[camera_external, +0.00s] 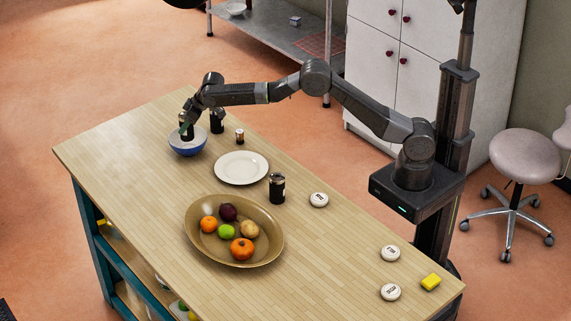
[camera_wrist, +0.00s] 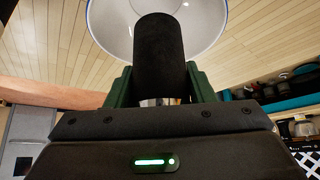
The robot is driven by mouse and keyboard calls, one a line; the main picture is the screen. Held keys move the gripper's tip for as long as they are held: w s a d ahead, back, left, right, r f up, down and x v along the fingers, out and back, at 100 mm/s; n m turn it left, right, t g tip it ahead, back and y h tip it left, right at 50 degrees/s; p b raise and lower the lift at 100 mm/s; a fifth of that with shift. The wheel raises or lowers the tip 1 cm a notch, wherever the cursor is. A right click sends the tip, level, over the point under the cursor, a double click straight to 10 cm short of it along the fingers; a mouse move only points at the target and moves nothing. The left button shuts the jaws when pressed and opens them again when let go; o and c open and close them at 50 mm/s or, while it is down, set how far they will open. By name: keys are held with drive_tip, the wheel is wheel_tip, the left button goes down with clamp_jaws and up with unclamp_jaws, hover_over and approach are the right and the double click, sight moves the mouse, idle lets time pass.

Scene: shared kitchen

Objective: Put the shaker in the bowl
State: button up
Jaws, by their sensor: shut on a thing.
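My gripper (camera_external: 186,126) is shut on a dark shaker (camera_external: 187,134) at the far left end of the table. In the wrist view the black shaker (camera_wrist: 160,52), with a silver band near my end, sits between the two green fingers. The bowl (camera_external: 188,149) is blue outside and white inside. It stands on the table directly under my gripper, and the shaker's lower part shows within its rim. The bowl (camera_wrist: 105,32) also shows behind the shaker in the wrist view. I cannot tell whether the shaker touches the bowl's bottom.
A white plate (camera_external: 241,167), a dark canister (camera_external: 277,188) and a brown fruit platter (camera_external: 271,251) are nearer. White round lids (camera_external: 319,200) and a yellow block (camera_external: 431,282) lie right.

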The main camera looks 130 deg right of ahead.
sight(197, 137)
drive_tip(key=shift+f+p, duration=0.4)
drive_tip(key=shift+f, duration=2.15)
drive_tip(key=shift+f, duration=0.1)
drive_tip(key=o, duration=1.1)
drive_tip(key=shift+r, duration=0.2)
drive_tip(key=b+v, duration=0.2)
drive_tip(key=v, duration=1)
drive_tip(key=shift+f, duration=0.1)
drive_tip(key=shift+o, duration=0.5)
